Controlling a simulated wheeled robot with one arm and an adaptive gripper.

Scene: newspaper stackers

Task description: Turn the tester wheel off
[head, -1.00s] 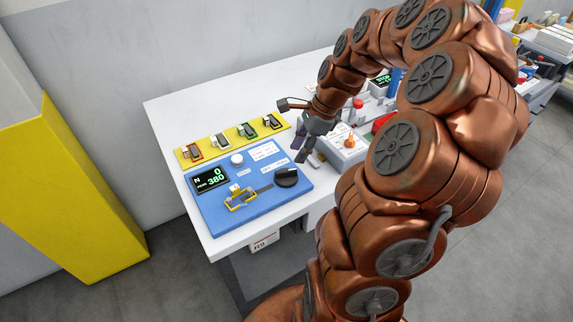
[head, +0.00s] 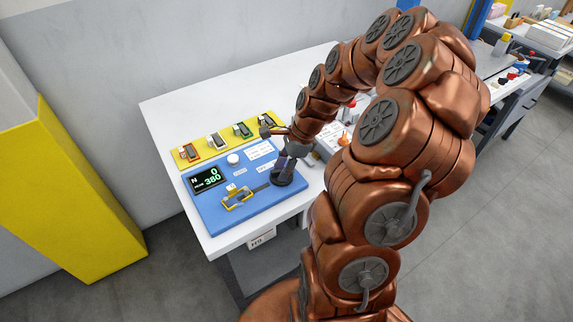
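The tester is a blue panel (head: 222,221) on the near end of the white table. Its black round wheel (head: 283,179) is at the panel's right end, partly covered by my gripper. My gripper (head: 274,155) reaches down from the right, low over the wheel. Its fingers look spread apart, one at the upper left and one down at the wheel. I cannot tell whether it touches the wheel. The wheel's pointer is hard to make out. The tester's dark display (head: 207,179) shows "N", 0 and a peak of 380 in green.
A yellow strip (head: 227,143) with several small clips lies behind the panel. A white knob (head: 233,159) and a small yellow fixture (head: 238,197) are on the panel. A grey box with an orange knob (head: 344,139) stands to the right, close to my arm. The table's back left is clear.

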